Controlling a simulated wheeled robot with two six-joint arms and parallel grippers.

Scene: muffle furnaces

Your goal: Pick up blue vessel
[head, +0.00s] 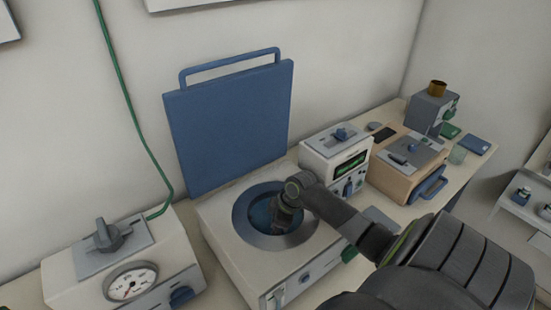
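A light-coloured top-loading furnace (225,243) stands on the bench with its blue lid (230,125) raised behind it. Inside its round dark rim (245,228) shows a blue surface (261,212), which may be the blue vessel; my arm partly covers it. My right gripper (285,218) reaches in from the right and points down into the round opening, at the right of the blue surface. Its fingertips are too dark and small to tell whether they are open or shut, or touching anything. My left gripper is not in view.
A unit with a round gauge (131,283) and a knob stands at the left. A display unit (338,160), an orange-sided box (405,165) and a grey device (431,110) stand along the bench at the right. A white shelf (520,215) holds small items at the far right.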

